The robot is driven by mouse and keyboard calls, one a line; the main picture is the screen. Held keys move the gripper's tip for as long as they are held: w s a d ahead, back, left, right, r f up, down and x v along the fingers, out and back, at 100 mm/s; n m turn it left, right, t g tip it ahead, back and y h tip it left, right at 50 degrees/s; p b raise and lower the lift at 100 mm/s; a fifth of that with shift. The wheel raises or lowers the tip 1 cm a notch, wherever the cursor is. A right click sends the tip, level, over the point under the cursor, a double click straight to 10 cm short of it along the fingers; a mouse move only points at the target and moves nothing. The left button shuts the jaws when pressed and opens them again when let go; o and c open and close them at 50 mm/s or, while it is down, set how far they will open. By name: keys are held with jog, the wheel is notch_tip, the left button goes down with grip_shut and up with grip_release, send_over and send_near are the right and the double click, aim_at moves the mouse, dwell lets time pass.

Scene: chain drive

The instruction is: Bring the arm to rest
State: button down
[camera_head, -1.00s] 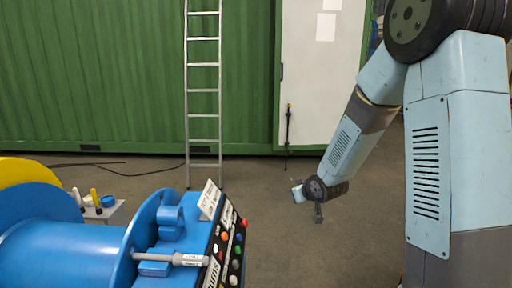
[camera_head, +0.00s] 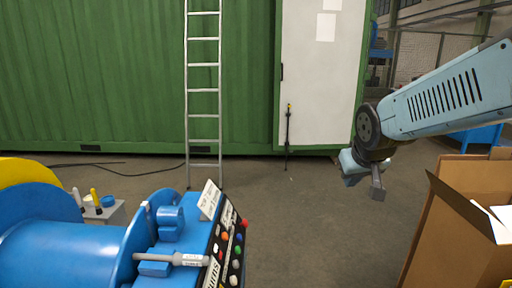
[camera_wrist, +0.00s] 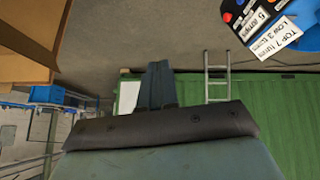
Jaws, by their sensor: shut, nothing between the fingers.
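My arm reaches in from the right edge in the head view, its pale blue forearm sloping down to the left. My gripper (camera_head: 376,188) hangs at its end, low and right of centre, over bare floor. It is shut and holds nothing. In the wrist view my gripper's fingers (camera_wrist: 157,84) lie together in the middle, with open space around them. The blue machine (camera_head: 60,250) with its control panel (camera_head: 232,248) stands at lower left, well apart from my gripper.
An open cardboard box (camera_head: 455,240) with white sheets stands at lower right, close to my arm. A ladder (camera_head: 204,90) leans at the green container (camera_head: 90,70). A small side table (camera_head: 108,213) holds bottles. The floor (camera_head: 310,220) between machine and box is clear.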

jog(key=s+r+m+g, duration=0.1)
jog(key=s+r, duration=0.2)
jog(key=s, duration=1)
jog(key=shift+s+d+g+y, duration=0.25)
jog(key=shift+s+g+y, duration=0.05)
